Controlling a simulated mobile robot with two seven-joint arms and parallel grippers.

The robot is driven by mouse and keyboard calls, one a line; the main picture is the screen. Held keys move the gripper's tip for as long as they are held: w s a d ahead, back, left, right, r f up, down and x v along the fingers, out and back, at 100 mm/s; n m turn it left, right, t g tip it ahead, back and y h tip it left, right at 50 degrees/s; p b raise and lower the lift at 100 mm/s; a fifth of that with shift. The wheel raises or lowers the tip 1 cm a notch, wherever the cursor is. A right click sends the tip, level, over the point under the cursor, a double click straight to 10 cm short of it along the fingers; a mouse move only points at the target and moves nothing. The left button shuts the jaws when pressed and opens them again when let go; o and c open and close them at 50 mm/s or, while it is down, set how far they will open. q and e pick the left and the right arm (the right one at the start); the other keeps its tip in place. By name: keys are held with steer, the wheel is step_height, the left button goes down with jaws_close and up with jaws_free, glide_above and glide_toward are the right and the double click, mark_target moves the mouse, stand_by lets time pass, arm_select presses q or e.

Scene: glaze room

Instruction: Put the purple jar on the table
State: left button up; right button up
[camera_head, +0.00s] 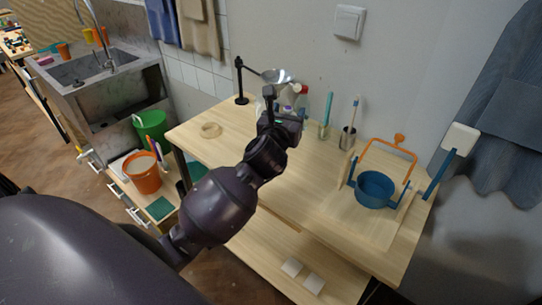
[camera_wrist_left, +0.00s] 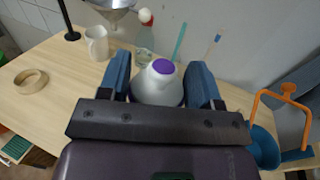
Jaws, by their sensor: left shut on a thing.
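A pale, rounded jar with a purple cap (camera_wrist_left: 162,67) stands between the blue fingers of my left gripper (camera_wrist_left: 157,82) in the left wrist view. The left gripper (camera_head: 272,108) is shut on it. In the head view my gripper and wrist hide most of the jar. The wooden table (camera_head: 290,190) lies below, also in the left wrist view (camera_wrist_left: 60,75). I cannot tell whether the jar's base touches the tabletop. My right gripper is not in view.
A blue pot (camera_head: 375,190) in an orange-handled frame stands on the table's right. A wooden ring (camera_head: 211,130) lies on its left. A stand with a metal funnel (camera_head: 277,76), a white mug (camera_wrist_left: 97,43) and brush holders (camera_head: 347,138) line the back. The front middle is clear.

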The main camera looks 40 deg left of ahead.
arm_select(q)
steer(key=shift+w+a+r, duration=0.3)
steer(key=shift+a+r, duration=0.05)
steer(key=shift+r, duration=0.35)
steer(key=shift+w+a, duration=0.1)
steer(key=shift+a, duration=0.1)
steer(key=b, duration=0.4)
glide_above(283, 178)
step_height(283, 178, down, 15)
steer(key=shift+y, duration=0.3)
steer(key=shift+a+f+b, duration=0.1)
steer(key=shift+f+b, duration=0.7)
steer(key=shift+f, duration=1.45)
steer(key=shift+w+f, duration=0.1)
steer(key=shift+f, duration=0.2)
steer(key=shift+r, duration=0.1)
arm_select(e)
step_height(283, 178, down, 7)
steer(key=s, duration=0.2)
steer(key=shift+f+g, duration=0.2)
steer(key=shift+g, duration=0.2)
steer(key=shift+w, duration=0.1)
